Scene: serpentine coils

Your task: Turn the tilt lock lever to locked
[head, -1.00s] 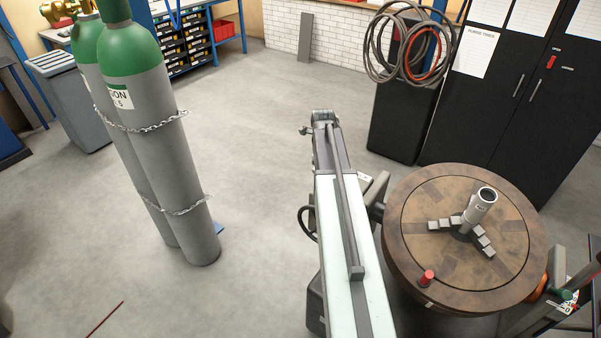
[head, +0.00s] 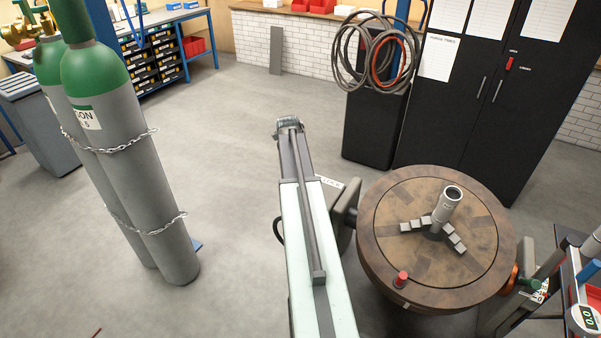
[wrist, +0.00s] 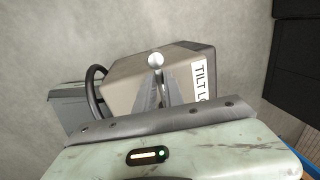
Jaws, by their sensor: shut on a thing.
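The tilt lock lever (wrist: 156,61) shows in the wrist view as a thin shaft with a pale ball knob. It stands in front of a beige box with a white label reading "TILT L" (wrist: 199,82), the rest cut off. My gripper (wrist: 161,82) is shut on the lever, with its grey fingers on either side of the shaft and the knob beyond the tips. In the head view my arm hides the lever and gripper; part of the label (head: 330,182) shows beside the arm.
A round turntable (head: 480,205) with a chuck and upright tube stands right of my arm. A black handwheel (wrist: 92,92) is left of the box. Chained gas cylinders (head: 140,170) stand left, black cabinets (head: 480,90) behind. Open floor lies between cylinders and arm.

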